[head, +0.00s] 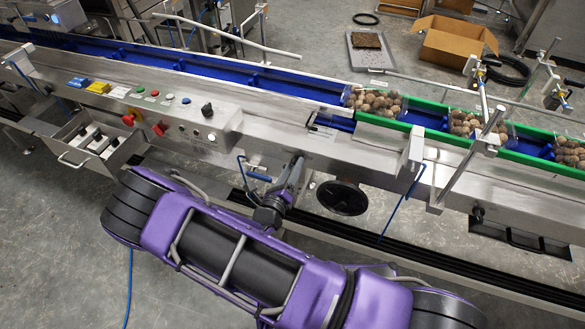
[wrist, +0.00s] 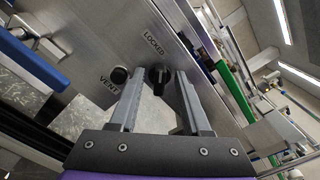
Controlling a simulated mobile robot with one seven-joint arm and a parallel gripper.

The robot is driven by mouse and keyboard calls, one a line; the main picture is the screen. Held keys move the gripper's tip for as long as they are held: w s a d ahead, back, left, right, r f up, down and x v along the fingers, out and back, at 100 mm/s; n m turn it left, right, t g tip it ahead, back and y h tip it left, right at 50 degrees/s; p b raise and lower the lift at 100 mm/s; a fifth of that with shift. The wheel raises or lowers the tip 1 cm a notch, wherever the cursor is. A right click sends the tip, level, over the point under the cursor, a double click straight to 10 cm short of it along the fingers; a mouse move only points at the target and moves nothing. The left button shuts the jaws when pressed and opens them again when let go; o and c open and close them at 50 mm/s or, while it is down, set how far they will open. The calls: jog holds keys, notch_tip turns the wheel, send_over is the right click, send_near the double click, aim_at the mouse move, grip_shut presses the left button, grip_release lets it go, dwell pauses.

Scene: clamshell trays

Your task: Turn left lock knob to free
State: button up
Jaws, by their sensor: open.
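A black lock knob (wrist: 158,73) sits on the grey steel panel beside the printed word LOCKED in the wrist view. Its grip points down in that picture. My gripper (wrist: 161,82) is open, with one finger on each side of the knob. I cannot tell whether either finger touches it. A second black knob (wrist: 119,75) by the word VENT is just outside the left finger. In the head view my gripper (head: 296,172) is at the front face of the conveyor, and the lock knob is hidden there.
A black handwheel (head: 342,197) is right of my gripper under the conveyor. The control panel (head: 150,108) with buttons is farther left. Trays of brown round items (head: 378,102) stand on the belt.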

jog(key=shift+c, duration=0.3)
grip_shut()
jog(key=shift+s+d+m+p, duration=0.15)
jog(key=shift+m+p, duration=0.7)
jog(key=shift+m, duration=3.65)
jog(key=shift+d+m+p, duration=0.2)
jog(key=shift+m+p, duration=0.65)
jog(key=shift+m, duration=3.65)
jog(key=shift+o, duration=0.3)
grip_release()
